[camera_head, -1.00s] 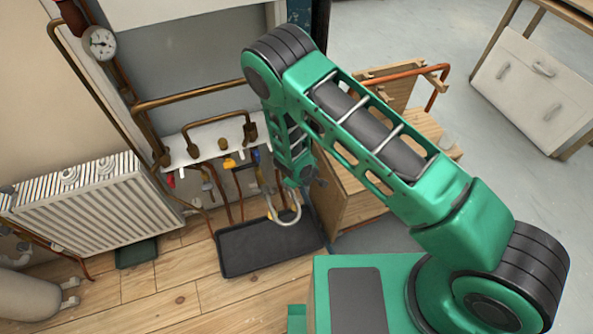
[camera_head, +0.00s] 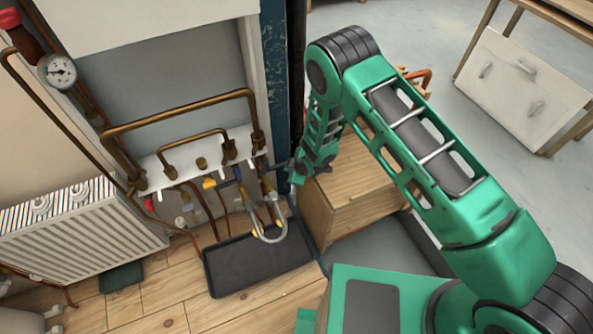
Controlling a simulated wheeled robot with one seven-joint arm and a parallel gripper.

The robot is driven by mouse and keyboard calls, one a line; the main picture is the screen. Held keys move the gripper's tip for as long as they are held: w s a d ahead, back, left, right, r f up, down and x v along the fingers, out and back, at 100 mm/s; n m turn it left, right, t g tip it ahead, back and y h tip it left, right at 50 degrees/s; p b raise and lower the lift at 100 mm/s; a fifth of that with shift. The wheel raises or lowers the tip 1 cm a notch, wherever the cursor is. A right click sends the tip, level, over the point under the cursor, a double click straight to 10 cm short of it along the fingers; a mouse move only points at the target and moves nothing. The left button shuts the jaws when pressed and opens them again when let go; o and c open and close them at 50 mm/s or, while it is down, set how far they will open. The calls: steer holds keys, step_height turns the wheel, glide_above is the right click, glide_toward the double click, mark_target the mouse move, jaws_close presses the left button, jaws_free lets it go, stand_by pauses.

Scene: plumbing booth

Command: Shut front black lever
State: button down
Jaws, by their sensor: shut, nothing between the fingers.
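A white manifold panel (camera_head: 182,169) with copper pipes and small valves is fixed low on the wall. A small dark bar (camera_head: 228,184) sticks out beside a yellow valve part (camera_head: 209,184) below the panel. It may be the front black lever, but it is too small to tell which way it is turned. My gripper (camera_head: 279,166) is shut and empty, at the panel's right end, right of these valves. Its fingertips are small and dark against the pipes, and I cannot tell whether they touch anything.
A wooden cabinet (camera_head: 355,190) stands close to the right of my gripper. A white radiator (camera_head: 80,232) and a gauge (camera_head: 58,71) are at left.

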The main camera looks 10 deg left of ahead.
steer(key=shift+w+a, duration=0.1)
steer(key=shift+w, duration=0.55)
steer(key=shift+w+r, duration=0.15)
steer(key=shift+a, duration=0.1)
steer(key=shift+s+a, duration=0.45)
steer(key=shift+a, duration=0.35)
steer(key=shift+s+a, duration=0.2)
steer(key=shift+s, duration=0.1)
steer(key=s+d+r, duration=0.4)
steer(key=d+r, duration=0.3)
steer(key=d, duration=0.3)
steer(key=shift+s+r, duration=0.15)
steer(key=shift+r, duration=0.05)
steer(key=shift+d, duration=0.1)
